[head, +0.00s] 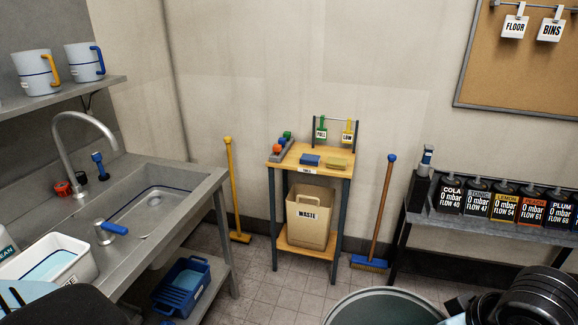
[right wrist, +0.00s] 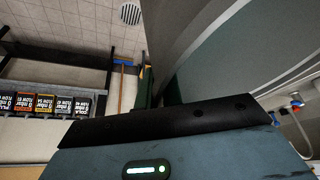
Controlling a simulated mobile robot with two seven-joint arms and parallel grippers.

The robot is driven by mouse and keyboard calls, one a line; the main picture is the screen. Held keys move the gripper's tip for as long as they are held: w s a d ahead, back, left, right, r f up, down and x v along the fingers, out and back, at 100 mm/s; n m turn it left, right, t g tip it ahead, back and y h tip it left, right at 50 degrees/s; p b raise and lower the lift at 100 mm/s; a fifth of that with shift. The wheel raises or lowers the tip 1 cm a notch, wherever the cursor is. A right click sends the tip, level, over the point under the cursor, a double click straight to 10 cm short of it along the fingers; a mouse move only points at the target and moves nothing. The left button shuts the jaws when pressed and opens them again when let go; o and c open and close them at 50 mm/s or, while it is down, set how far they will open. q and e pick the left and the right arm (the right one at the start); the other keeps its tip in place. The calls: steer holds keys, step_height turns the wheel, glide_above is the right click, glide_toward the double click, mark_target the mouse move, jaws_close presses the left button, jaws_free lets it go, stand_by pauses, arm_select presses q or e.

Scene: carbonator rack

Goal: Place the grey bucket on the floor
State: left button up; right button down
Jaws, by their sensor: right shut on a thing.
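The large grey bucket (head: 385,308) shows at the bottom of the head view, with only the far part of its round rim and dark inside in frame. In the right wrist view the bucket (right wrist: 240,50) fills the upper right, very close to the camera. My right gripper (right wrist: 158,88) is shut on the bucket at its rim or wall; the exact contact is partly hidden. In the head view my right arm is at the bottom right corner, beside the bucket. My left gripper's fingers are not in view. The tiled floor (head: 265,278) shows ahead.
A wooden stand (head: 298,158) holds a waste bin (head: 310,213), with brooms either side. A sink counter (head: 200,190) is left, with a blue crate (head: 183,285) below. A bottle rack (head: 400,235) is right. Floor tiles before the stand are clear; a round drain (right wrist: 131,13) shows.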

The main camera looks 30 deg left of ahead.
steer(key=s+d+f+m+h, duration=0.1)
steer(key=s+d+f+m, duration=0.3)
steer(key=d+f, duration=0.3)
steer(key=s+d+f+m+t+h, duration=0.1)
steer(key=s+d+f+m, duration=0.3)
steer(key=d+f, duration=0.4)
steer(key=shift+s+d+f+m+t+h, duration=0.2)
steer(key=shift+s+f+m+t+h, duration=0.15)
steer(key=shift+m+h, duration=0.3)
